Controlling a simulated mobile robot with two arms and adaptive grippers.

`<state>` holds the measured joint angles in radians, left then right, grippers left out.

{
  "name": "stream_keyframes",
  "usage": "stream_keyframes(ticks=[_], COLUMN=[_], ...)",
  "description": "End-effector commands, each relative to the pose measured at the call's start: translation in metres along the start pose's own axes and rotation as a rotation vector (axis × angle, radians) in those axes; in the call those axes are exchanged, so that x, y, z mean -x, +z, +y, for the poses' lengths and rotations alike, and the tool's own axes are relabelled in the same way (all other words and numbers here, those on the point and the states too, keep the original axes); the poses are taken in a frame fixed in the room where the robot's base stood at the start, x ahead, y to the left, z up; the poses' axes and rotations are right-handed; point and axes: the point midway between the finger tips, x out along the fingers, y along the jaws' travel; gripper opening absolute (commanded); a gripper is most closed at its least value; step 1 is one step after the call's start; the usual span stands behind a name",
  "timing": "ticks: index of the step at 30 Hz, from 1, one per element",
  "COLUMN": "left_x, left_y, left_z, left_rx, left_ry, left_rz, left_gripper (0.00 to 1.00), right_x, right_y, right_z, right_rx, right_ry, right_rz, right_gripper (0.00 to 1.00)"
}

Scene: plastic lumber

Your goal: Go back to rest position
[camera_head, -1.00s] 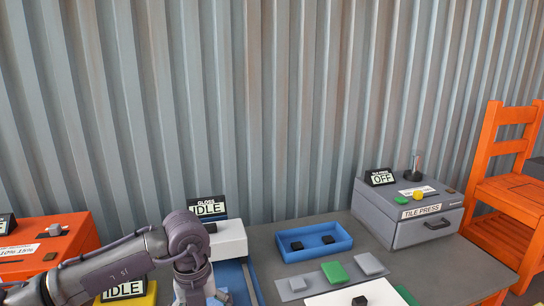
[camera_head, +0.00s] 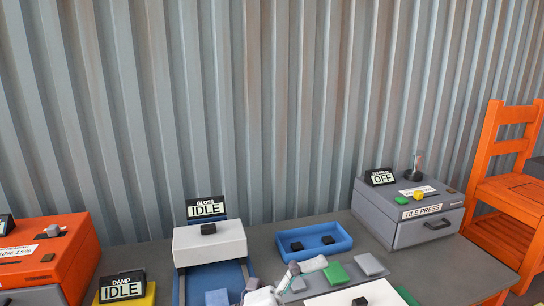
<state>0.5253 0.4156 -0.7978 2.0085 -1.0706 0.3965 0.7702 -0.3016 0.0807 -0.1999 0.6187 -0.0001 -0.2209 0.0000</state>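A pale grey gripper (camera_head: 284,275), which I take to be my left one, shows at the bottom centre. Its fingers look spread and nothing shows between them. It appears in front of the grey strip (camera_head: 297,286) of tiles; whether it touches anything I cannot tell. Its arm is cut off by the lower edge. My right gripper is not in view.
The gloss machine (camera_head: 209,246) reads IDLE, with a grey-blue tile (camera_head: 217,297) before it. The damp sign (camera_head: 122,288) reads IDLE. A blue tray (camera_head: 314,253) holds two black pieces. The grey tile press (camera_head: 426,233) reads OFF. An orange chair (camera_head: 509,190) stands right.

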Motion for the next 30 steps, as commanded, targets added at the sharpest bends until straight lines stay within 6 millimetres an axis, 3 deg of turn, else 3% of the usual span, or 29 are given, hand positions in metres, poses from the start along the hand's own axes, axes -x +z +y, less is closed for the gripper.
stream_keyframes(ticks=[3,7,11,14,18,21,30], left_x=[0.032,0.098,0.182,0.243,0.311,0.342,0.391], left_y=[0.028,0.075,0.11,0.119,0.1,0.076,-0.003], left_z=[-0.041,-0.051,-0.018,0.029,0.103,0.145,0.225], left_rx=[0.142,0.315,0.512,0.668,0.886,1.013,1.295], left_ry=[-0.33,-0.592,-0.737,-0.763,-0.707,-0.632,-0.383], left_rz=[-0.216,-0.535,-0.903,-1.175,-1.506,-1.673,-1.974], left_gripper=[0.92,0.92,0.92,0.92,0.92,0.92,0.92], right_x=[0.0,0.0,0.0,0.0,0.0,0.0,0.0], right_y=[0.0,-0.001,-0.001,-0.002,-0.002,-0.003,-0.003], right_z=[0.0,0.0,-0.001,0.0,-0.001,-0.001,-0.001], right_rx=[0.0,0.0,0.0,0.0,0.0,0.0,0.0], right_ry=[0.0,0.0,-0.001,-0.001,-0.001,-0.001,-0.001], right_rz=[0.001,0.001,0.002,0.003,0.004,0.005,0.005], right_gripper=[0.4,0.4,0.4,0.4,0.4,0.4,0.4])
